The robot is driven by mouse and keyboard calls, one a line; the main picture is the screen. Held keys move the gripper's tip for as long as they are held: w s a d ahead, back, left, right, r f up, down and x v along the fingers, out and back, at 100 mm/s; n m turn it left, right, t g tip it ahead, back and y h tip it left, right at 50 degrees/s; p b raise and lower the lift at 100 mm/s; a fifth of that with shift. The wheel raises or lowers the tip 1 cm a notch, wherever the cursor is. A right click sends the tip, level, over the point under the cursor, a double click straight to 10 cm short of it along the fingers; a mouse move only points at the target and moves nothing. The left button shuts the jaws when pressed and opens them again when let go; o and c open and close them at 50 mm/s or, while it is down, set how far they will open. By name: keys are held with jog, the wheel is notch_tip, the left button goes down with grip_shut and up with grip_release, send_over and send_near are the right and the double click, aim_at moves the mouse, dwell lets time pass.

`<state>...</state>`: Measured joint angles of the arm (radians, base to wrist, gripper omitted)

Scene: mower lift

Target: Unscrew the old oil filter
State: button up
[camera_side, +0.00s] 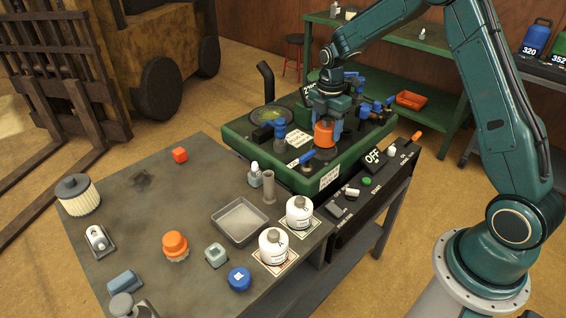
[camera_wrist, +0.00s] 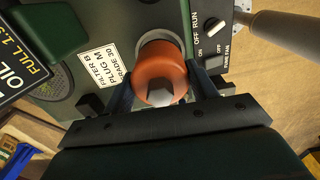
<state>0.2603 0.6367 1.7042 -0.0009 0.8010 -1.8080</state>
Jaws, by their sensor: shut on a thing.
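The old oil filter is an orange canister (camera_side: 324,134) standing upright on the green mower engine deck (camera_side: 237,143). My gripper (camera_side: 337,126) comes down from above with its fingers on either side of the canister. In the wrist view the orange filter (camera_wrist: 161,75) has a grey hex top and sits on a pale round seat. My gripper's dark fingers (camera_wrist: 160,92) are shut against its two sides. I cannot tell whether its thread is still engaged.
Blue-handled valves (camera_side: 279,131) stand close around on the deck. The grey table (camera_side: 140,207) holds two white bottles (camera_side: 300,212), an empty metal tray (camera_side: 241,222), another orange part (camera_side: 175,245) and a pleated filter (camera_side: 77,195).

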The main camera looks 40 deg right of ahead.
jog(key=shift+r, duration=2.55)
